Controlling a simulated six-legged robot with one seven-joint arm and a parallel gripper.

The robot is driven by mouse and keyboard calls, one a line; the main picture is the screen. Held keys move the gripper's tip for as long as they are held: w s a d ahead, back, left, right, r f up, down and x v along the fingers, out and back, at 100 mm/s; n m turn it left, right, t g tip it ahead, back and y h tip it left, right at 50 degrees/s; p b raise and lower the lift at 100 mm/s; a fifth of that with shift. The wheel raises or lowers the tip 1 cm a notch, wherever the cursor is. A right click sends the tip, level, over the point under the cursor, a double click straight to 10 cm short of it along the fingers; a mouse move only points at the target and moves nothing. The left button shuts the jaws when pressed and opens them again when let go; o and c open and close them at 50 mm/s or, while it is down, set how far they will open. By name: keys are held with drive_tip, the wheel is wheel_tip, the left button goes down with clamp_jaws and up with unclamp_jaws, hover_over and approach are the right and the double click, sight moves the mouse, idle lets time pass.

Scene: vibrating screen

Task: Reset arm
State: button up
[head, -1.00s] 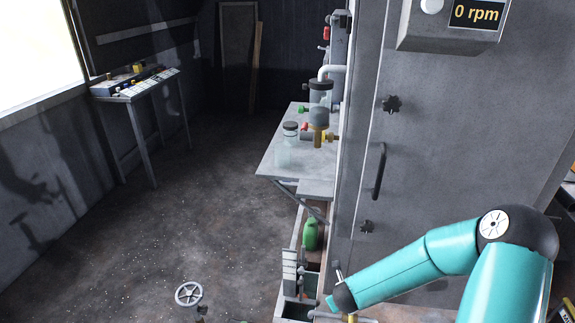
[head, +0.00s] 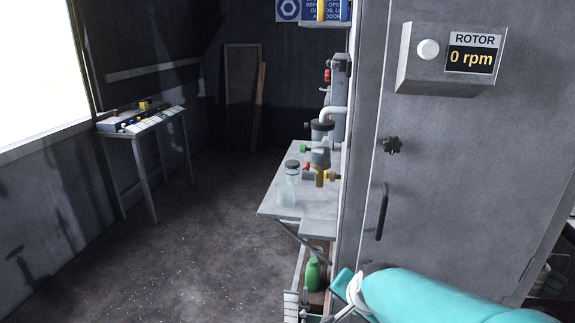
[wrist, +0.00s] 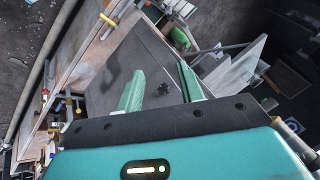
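My teal arm reaches in from the lower right corner of the head view, in front of the grey cabinet (head: 440,165). Its far end is near the cabinet's lower left edge, and I cannot make out the fingers clearly there. In the wrist view my gripper (wrist: 160,82) has its two green fingers spread apart with nothing between them. Beyond the fingers is a grey panel with a black star-shaped knob (wrist: 177,90). A green bottle (wrist: 180,38) shows farther off; it is also in the head view (head: 313,274).
The cabinet has a door handle (head: 382,211) and a rotor display (head: 473,54) reading 0 rpm. A side table (head: 315,207) holds a jar (head: 292,172) and valves. A control desk (head: 145,119) stands at the left wall. The floor (head: 190,250) between is clear.

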drive_tip(key=s+d+r+n, duration=0.1)
drive_tip(key=s+r+n, duration=0.3)
drive_tip(key=s, duration=0.3)
drive_tip(key=s+d+r+n+g, duration=0.1)
drive_tip(key=s+r+n, duration=0.3)
drive_tip(key=s, duration=0.4)
drive_tip(key=shift+d+r+h, duration=0.3)
drive_tip(key=shift+r+h, duration=0.1)
drive_tip(key=shift+r, duration=0.15)
drive_tip(key=shift+s, duration=0.15)
